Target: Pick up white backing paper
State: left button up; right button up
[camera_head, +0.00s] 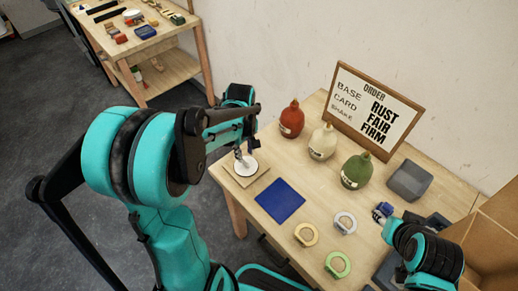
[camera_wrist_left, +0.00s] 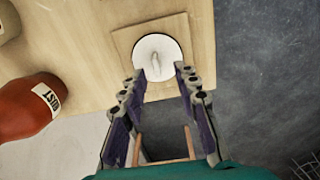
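A round white piece, which looks like the white backing paper (camera_head: 246,166), lies on a tan square (camera_head: 232,184) at the table's left edge. In the left wrist view the white piece (camera_wrist_left: 155,50) has a small pale curved shape at its middle, and the tan square (camera_wrist_left: 126,40) frames it. My left gripper (camera_head: 241,155) is over the white piece. In the left wrist view its fingers (camera_wrist_left: 157,78) are apart with nothing between them, tips near the disc's lower rim; I cannot tell if they touch. My right gripper (camera_head: 383,212) is at the right; its fingers are too small to read.
A blue square (camera_head: 280,200) lies nearby. Yellow (camera_head: 306,234), grey-white (camera_head: 345,222) and green (camera_head: 338,264) rings lie in front. Red (camera_head: 292,120), cream (camera_head: 323,143) and green (camera_head: 356,171) rounded pieces stand behind, before an order board (camera_head: 372,109). A brown box (camera_head: 490,245) is at right.

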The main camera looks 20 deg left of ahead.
aim_at(246, 161)
pick_arm(q)
jog(key=shift+w+f, duration=0.2)
jog(key=shift+w, duration=0.05)
jog(key=f, duration=0.1)
jog(key=f+b, duration=0.1)
jog(key=shift+s+a+f, duration=0.1)
jog(key=shift+s+f, duration=0.1)
jog(key=shift+f, duration=0.1)
jog(key=f, duration=0.1)
jog(key=f+b, duration=0.1)
jog(key=f, duration=0.1)
jog(key=w+f+b, duration=0.1)
jog(key=f, duration=0.1)
jog(key=shift+s+r, duration=0.1)
grip_shut()
